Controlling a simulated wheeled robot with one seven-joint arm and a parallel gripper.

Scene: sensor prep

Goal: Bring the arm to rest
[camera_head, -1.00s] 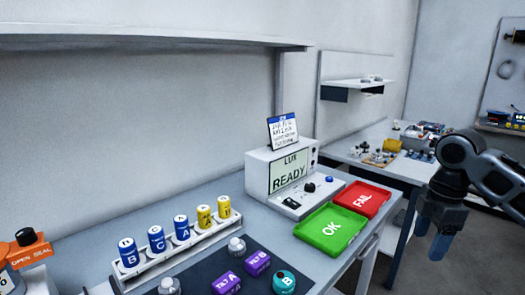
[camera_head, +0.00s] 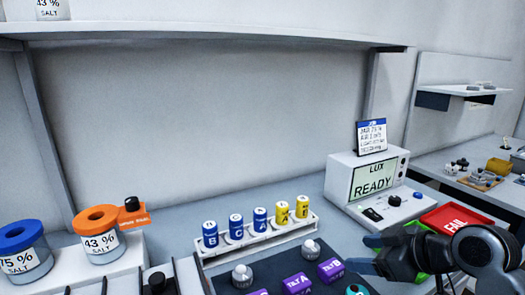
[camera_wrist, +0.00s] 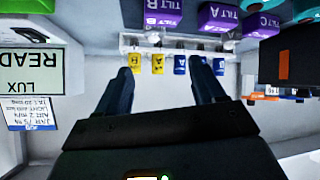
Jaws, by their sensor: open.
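My gripper (camera_head: 368,252) is at the lower right in the head view. Its two dark blue fingers point left, apart, with nothing between them. My wrist and forearm hide most of the green tray (camera_head: 442,256) and part of the red FAIL tray (camera_head: 455,220). In the wrist view, which is upside down, the fingers (camera_wrist: 160,70) are open and spread. The white rack with blue and yellow cylinders (camera_wrist: 185,44) shows beyond them.
The LUX READY meter (camera_head: 372,180) with a card on top stands behind my gripper. The white rack (camera_head: 262,242) and purple TILT blocks (camera_head: 330,269) lie to its left. Salt jars (camera_head: 108,243) stand at far left. A shelf (camera_head: 200,35) runs above the bench.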

